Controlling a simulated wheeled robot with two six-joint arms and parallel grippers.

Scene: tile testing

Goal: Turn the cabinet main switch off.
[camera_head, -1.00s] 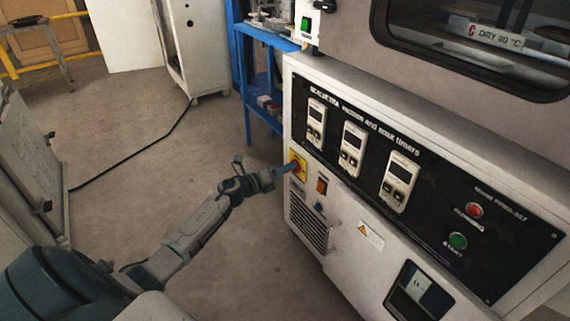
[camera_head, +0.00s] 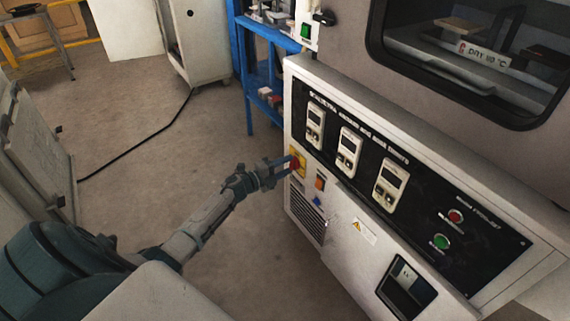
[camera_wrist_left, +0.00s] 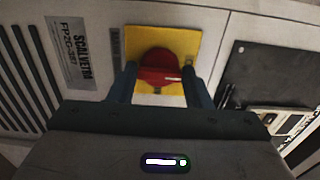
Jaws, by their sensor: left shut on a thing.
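The cabinet main switch is a red rotary knob (camera_wrist_left: 160,68) on a yellow square plate (camera_wrist_left: 188,40), on the front of the cabinet. In the head view the red knob (camera_head: 294,164) sits at the panel's left end. My left gripper (camera_head: 284,166) reaches it from the left. In the left wrist view my left gripper (camera_wrist_left: 160,88) has one finger on each side of the knob and is shut on it. The fingers and palm hide the plate's lower part. My right gripper is not in view.
The cabinet's black panel carries three timers (camera_head: 348,150), a red button (camera_head: 455,216) and a green button (camera_head: 441,242). An orange rocker switch (camera_head: 319,183) is just right of the knob. A blue shelf (camera_head: 250,95) stands behind; the floor (camera_head: 150,150) at left is mostly clear.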

